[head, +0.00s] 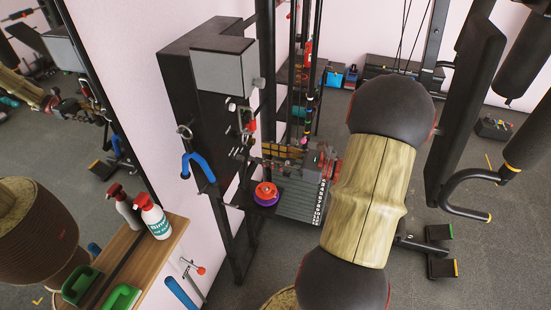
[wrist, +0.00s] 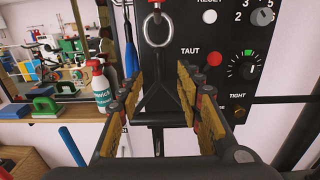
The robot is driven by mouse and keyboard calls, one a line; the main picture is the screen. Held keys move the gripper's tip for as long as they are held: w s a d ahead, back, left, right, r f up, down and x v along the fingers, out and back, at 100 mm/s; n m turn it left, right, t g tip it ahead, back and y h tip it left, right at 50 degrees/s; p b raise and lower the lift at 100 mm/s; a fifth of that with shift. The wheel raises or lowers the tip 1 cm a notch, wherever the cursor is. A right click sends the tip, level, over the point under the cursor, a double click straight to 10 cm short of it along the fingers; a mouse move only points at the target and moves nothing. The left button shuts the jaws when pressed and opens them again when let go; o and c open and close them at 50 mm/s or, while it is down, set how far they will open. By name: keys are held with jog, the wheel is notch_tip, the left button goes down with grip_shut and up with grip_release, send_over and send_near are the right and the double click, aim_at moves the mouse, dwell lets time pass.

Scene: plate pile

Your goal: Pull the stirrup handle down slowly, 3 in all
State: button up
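The stirrup handle (wrist: 158,100) is a black triangle hanging from a silver ring (wrist: 158,30) in the wrist view, in front of a black control panel. My gripper (wrist: 158,76) is open, with one yellow-padded finger on each side of the handle. The handle shows between the fingers; whether its lower bar lies within their reach or just beyond is hard to tell. In the head view my gripper (head: 280,152) is at the machine's front, and the handle there is too small and covered to make out clearly.
A wooden shelf (head: 158,250) with spray bottles stands left. A weight stack (head: 302,202) is beside my gripper.

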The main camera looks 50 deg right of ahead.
aim_at(247, 154)
jog(key=shift+p+x, duration=0.3)
jog(key=shift+x, duration=3.2)
jog(key=c, duration=0.3)
grip_shut()
